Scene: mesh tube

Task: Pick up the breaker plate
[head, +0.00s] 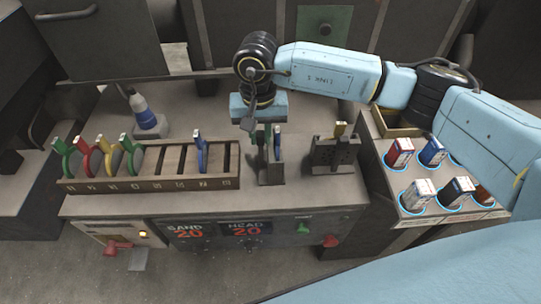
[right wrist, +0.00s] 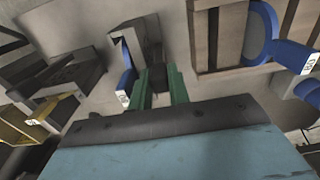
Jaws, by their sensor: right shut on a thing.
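My right gripper (head: 258,138) reaches down from above onto the dark stand (head: 271,171) in the middle of the bench. In the right wrist view its green fingers (right wrist: 159,88) close on a dark grey piece (right wrist: 157,76), mostly hidden between them. I cannot tell whether this piece is the breaker plate or part of the stand. A blue-edged plate with a white tag (head: 278,142) stands upright at the stand, just beside the fingers; it also shows in the right wrist view (right wrist: 125,84). My left gripper is not in view.
A slotted wooden rack (head: 150,184) at left holds green, red, yellow and blue rings. A dark block (head: 335,155) with a yellow tag stands right of the stand. A blue-and-white bottle (head: 145,116) stands behind the rack. A tray (head: 408,216) of small boxes is at right.

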